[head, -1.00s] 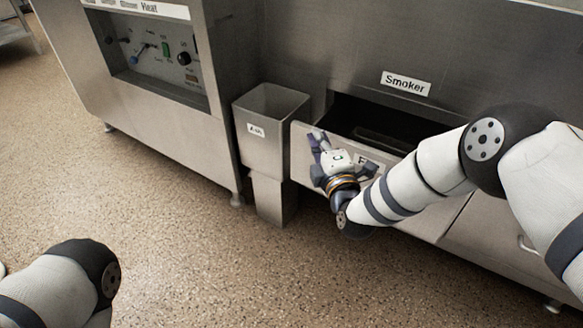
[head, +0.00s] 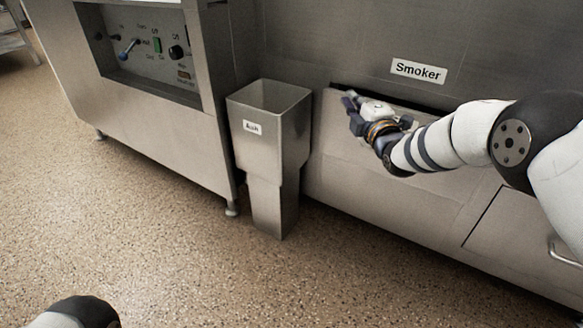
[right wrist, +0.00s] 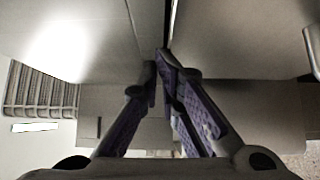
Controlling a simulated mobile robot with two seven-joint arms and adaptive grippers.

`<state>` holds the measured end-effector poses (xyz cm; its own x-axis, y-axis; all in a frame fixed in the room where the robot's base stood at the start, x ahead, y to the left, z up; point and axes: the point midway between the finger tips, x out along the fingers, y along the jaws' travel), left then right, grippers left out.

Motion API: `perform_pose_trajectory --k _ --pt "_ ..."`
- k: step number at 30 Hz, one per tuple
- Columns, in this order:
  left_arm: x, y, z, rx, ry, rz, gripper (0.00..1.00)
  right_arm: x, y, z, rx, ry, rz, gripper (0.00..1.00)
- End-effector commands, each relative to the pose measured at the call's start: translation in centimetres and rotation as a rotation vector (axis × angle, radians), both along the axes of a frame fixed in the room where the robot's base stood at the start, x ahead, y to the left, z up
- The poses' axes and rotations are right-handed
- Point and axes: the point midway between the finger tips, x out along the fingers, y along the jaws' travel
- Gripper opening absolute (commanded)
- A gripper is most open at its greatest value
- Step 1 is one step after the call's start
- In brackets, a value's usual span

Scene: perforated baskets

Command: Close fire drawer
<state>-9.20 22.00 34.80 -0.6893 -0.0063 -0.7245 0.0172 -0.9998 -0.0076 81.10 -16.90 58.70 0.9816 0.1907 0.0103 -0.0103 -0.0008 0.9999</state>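The fire drawer (head: 345,140) sits in the metal cabinet under the "Smoker" label (head: 418,71). Its plain front stands almost flush, with a narrow dark gap along the top edge. Its own label is hidden behind my right arm. My right gripper (head: 350,102) is at the upper left of the drawer front, against or very near it; exact contact is unclear. In the right wrist view, the purple-padded fingers (right wrist: 160,67) come together at the tips with nothing seen between them. My left gripper is out of view; only part of the left arm shows at the bottom left.
A tall metal bin (head: 268,150) labelled "Ash" stands just left of the drawer. A metal unit with a control panel (head: 148,48) is further left. A lower door with a handle (head: 563,252) is at the right. The speckled floor in front is clear.

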Motion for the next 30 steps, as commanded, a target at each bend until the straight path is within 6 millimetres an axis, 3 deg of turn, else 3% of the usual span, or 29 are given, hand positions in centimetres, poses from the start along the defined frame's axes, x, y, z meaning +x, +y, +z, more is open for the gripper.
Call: perform_pose_trajectory --k 1,14,30 --pt "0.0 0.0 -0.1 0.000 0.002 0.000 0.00 -0.2 -0.1 -1.2 -0.002 0.024 -0.001 0.00" --pt "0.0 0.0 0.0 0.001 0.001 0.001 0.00 -0.8 -0.2 -1.2 -0.002 0.027 -0.001 0.00" --pt "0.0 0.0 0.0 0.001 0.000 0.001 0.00 -11.0 -2.1 -0.1 -0.002 0.004 0.000 0.00"
